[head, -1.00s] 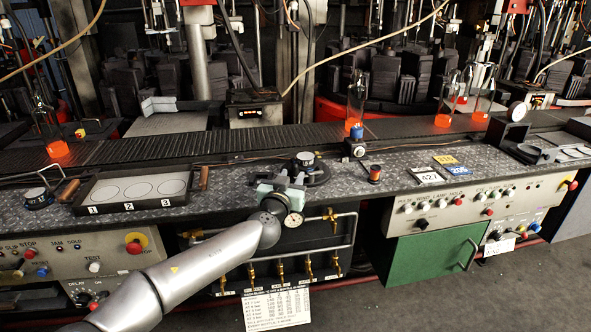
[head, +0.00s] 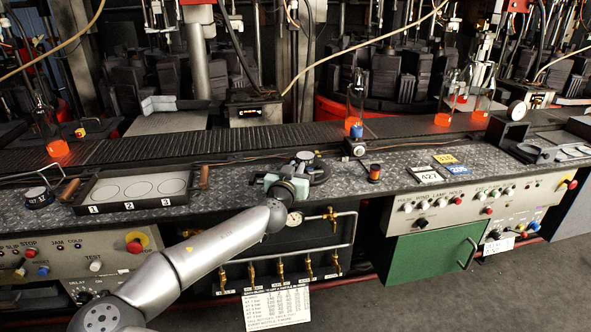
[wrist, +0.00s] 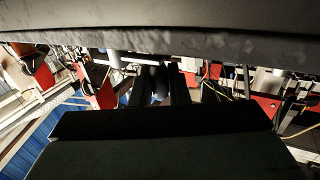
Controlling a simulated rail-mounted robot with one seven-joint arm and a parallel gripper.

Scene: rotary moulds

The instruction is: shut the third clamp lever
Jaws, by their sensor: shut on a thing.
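A round black clamp fixture (head: 318,172) sits on the patterned metal bench top, near the middle of the head view. My gripper (head: 284,181) is at its left front side, low over the bench edge. In the wrist view my gripper (wrist: 160,88) shows as two dark fingers close together, with a small greyish piece between them. It is shut on what seems to be a clamp lever. Which lever it is, and how far it is turned, I cannot tell, as my wrist covers that part of the fixture. A dark curved edge fills the top of the wrist view.
A tray (head: 187,201) with circles marked 1, 2 and 3 lies to the left. A pressure gauge (head: 294,219) and pipes are below the bench edge. A conveyor (head: 270,139) runs behind.

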